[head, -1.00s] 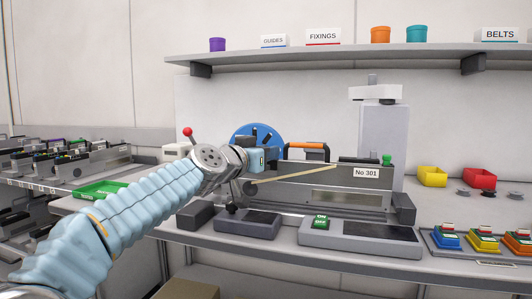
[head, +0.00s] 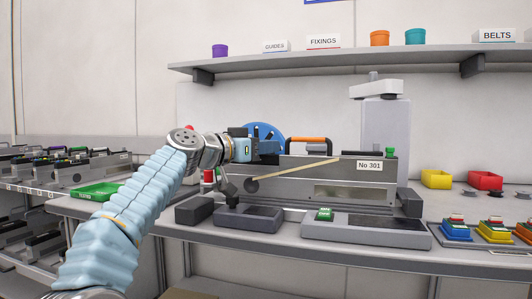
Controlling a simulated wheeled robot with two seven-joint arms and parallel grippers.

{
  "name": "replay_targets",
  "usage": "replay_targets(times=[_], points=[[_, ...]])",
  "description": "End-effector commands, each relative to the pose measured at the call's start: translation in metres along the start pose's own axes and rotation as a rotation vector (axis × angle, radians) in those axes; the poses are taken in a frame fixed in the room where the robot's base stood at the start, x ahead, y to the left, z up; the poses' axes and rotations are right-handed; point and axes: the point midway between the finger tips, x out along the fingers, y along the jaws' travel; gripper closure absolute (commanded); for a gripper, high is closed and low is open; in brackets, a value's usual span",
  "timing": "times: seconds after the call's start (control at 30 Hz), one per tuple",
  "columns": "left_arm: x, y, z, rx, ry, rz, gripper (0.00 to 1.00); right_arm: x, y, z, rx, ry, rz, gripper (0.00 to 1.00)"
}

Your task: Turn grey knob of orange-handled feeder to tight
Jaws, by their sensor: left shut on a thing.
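The feeder (head: 335,178) with the orange handle (head: 309,140) stands on the bench, its label reading No 301. A blue reel (head: 264,130) shows behind its left end. My left gripper (head: 277,149) reaches in from the left at the feeder's upper left, just left of the handle, in front of the reel. Its jaws are shut on the grey knob, which they hide, so its turn position cannot be read. A pale strip runs down across the feeder to a dark round part (head: 251,185) below the gripper. My right gripper is out of view.
Dark blocks (head: 195,210) and grey trays stand before the feeder. A green tray (head: 97,192) lies left, near other feeders (head: 80,168). Yellow (head: 436,179) and red (head: 485,180) bins stand right. A shelf (head: 330,57) spans above.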

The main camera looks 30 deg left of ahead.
Motion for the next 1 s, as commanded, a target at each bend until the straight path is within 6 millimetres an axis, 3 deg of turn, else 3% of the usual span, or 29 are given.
replay_targets(times=[0.17,0.2,0.23,0.6,0.77,1.0], points=[[0.0,0.001,0.0,-0.001,-0.001,0.001,1.0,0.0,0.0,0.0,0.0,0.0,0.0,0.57],[0.0,0.001,0.0,-0.001,-0.001,0.001,0.74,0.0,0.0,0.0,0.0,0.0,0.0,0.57],[0.0,0.001,0.0,-0.001,-0.001,0.001,0.69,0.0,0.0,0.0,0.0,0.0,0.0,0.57],[-0.005,0.0,0.001,-0.001,0.0,-0.001,0.67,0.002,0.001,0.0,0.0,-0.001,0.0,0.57],[-0.032,0.0,0.002,0.0,0.002,-0.003,0.67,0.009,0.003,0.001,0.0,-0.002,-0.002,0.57],[-0.091,0.0,0.001,0.0,0.001,-0.002,0.67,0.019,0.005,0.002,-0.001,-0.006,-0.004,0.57]])
